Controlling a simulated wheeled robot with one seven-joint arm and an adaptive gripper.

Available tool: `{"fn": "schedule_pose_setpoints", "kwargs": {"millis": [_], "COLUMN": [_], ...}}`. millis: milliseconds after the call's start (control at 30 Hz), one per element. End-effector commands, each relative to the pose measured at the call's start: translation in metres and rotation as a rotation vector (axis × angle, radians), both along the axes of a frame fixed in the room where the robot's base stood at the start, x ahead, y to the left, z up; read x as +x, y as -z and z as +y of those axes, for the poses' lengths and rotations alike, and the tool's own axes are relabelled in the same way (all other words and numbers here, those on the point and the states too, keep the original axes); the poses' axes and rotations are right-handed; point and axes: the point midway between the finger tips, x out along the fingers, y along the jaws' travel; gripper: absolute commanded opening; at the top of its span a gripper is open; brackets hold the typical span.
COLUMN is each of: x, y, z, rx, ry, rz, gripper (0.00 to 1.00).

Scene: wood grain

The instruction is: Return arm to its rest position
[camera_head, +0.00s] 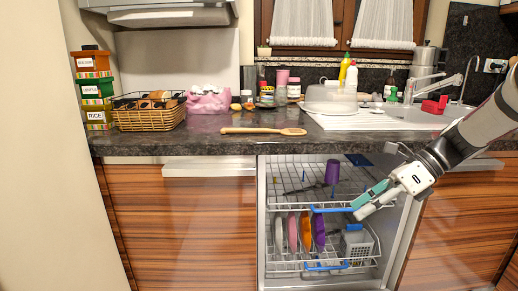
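My arm comes in from the right edge, over the counter's front edge, and slopes down to the left. My gripper (356,211) is at its end, in front of the open dishwasher (265,225). Its fingertips point down and left and appear beside the right end of the upper rack's blue handle (329,210). I cannot tell whether they touch it. The fingers, one with a teal face, look close together. The gap between them is too small to judge. I see nothing held. The arm hides part of the dishwasher's right side.
The upper rack (290,187) holds a purple cup (332,172); the lower holds colored plates (305,232) and a grey cutlery basket (358,243). On the counter (215,142) are a wooden spoon (262,131), a wicker basket (148,115) and a sink (420,112). Space left of the dishwasher is clear.

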Motion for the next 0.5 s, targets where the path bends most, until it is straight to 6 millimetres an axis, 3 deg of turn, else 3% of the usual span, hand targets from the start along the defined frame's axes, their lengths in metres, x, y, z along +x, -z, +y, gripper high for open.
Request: {"fn": "schedule_pose_setpoints", "kwargs": {"millis": [33, 200, 500], "x": [-0.019, -0.081, -0.197], "y": [-0.011, -0.030, -0.040], "z": [0.015, 0.046, 0.072], "rx": [-0.048, -0.185, -0.381], "ry": [-0.090, -0.400, -0.976], "rz": [-0.055, -0.228, -0.504], "gripper": [0.31, 0.31, 0.31]}}
